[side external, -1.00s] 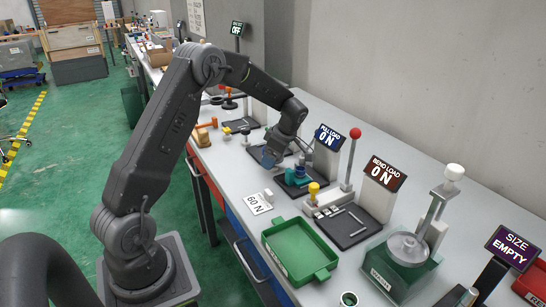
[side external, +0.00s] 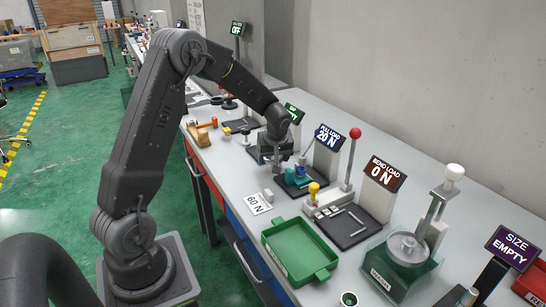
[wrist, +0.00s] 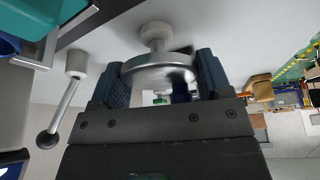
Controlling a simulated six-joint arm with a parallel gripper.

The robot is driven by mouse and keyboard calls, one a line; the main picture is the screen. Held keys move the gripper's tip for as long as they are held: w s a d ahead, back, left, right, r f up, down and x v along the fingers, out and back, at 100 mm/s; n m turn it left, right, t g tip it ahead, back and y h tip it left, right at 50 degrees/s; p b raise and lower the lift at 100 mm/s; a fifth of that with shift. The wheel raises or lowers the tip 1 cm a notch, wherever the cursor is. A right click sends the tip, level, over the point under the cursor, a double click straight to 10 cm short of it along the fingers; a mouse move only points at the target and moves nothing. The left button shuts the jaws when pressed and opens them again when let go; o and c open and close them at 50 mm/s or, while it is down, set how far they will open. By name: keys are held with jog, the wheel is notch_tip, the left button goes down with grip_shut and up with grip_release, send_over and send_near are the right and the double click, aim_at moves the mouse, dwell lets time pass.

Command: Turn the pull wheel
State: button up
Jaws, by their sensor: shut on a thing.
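The pull wheel (wrist: 165,72) is a silver disc on a pale hub; in the wrist view it sits between the blue fingers of my gripper (wrist: 160,80). My gripper is shut on its rim. In the side view my gripper (side external: 273,155) is low over the bench, left of the teal pull fixture (side external: 297,178), and hides the wheel. The pull load display (side external: 327,138) behind the fixture reads 20 N.
A lever with a dark ball knob (wrist: 62,108) stands left of the wheel in the wrist view. A bend load display (side external: 384,174) reads 0 N beside a red-knobbed lever (side external: 352,160). A 60 N card (side external: 257,204) and green tray (side external: 300,250) lie in front.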

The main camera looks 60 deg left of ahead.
jog(key=m+t, duration=0.1)
jog(key=m, duration=0.2)
jog(key=shift+m+h, duration=0.3)
jog(key=m+t+h, duration=0.1)
jog(key=m, duration=0.3)
jog(key=m+h, duration=0.1)
jog(key=m, duration=0.3)
jog(key=shift+t+h, duration=0.4)
jog(key=m+h, duration=0.1)
jog(key=m, duration=0.2)
jog(key=shift+m, duration=0.4)
jog(key=m+h, duration=0.1)
jog(key=m, duration=0.2)
jog(key=shift+m+h, duration=0.3)
jog(key=shift+h, duration=0.1)
jog(key=m+h, duration=0.1)
jog(key=m, duration=0.2)
jog(key=shift+m+g, duration=0.3)
jog(key=shift+g, duration=0.1)
jog(key=m+g+h, duration=0.1)
jog(key=m, duration=0.2)
jog(key=shift+m, duration=0.4)
jog(key=shift+m+g+h, duration=0.3)
jog(key=shift+m+g, duration=0.5)
jog(key=shift+m, duration=1.3)
